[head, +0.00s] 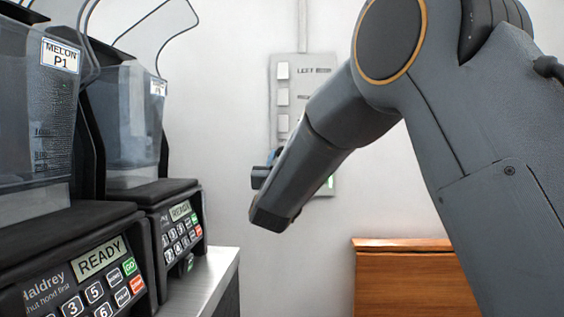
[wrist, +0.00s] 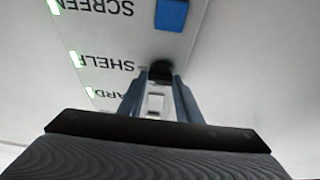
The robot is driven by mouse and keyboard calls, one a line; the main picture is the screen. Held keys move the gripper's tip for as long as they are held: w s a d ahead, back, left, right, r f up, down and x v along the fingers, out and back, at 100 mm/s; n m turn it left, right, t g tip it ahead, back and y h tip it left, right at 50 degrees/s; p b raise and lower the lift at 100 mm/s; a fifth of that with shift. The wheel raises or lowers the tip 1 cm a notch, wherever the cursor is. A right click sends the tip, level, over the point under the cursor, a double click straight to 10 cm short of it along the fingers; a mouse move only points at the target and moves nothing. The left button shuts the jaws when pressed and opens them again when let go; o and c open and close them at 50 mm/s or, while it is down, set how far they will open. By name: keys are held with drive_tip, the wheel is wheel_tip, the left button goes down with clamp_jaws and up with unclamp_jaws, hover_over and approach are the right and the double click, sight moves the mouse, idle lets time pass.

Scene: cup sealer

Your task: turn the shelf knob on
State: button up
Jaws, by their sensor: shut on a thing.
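In the wrist view the wall panel appears upside down. The dark shelf knob (wrist: 160,69) is beside the "SHELF" label, between the fingertips of my gripper (wrist: 159,82), which is shut on it. A green mark (wrist: 76,58) shows at the end of that label. In the head view the grey wall panel (head: 320,90) is behind my arm, with white switches down its left side. My arm hides its lower part, the shelf knob and most of my gripper. The exact turn of the knob cannot be read.
A blue switch (wrist: 171,14) sits by "SCREEN" and a white switch (wrist: 155,103) by a partly hidden label, both close to the knob. Two blenders, the near one (head: 90,270) and the far one (head: 180,225), stand at left on a metal counter (head: 212,275). Wooden furniture (head: 415,275) is below.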

drive_tip(key=shift+f, duration=0.1)
idle(0.3)
drive_tip(key=o, duration=1)
drive_tip(key=shift+o, duration=0.2)
drive_tip(key=b+v, duration=0.1)
drive_tip(key=v, duration=0.6)
drive_tip(key=shift+s, duration=0.35)
drive_tip(key=shift+f, duration=0.15)
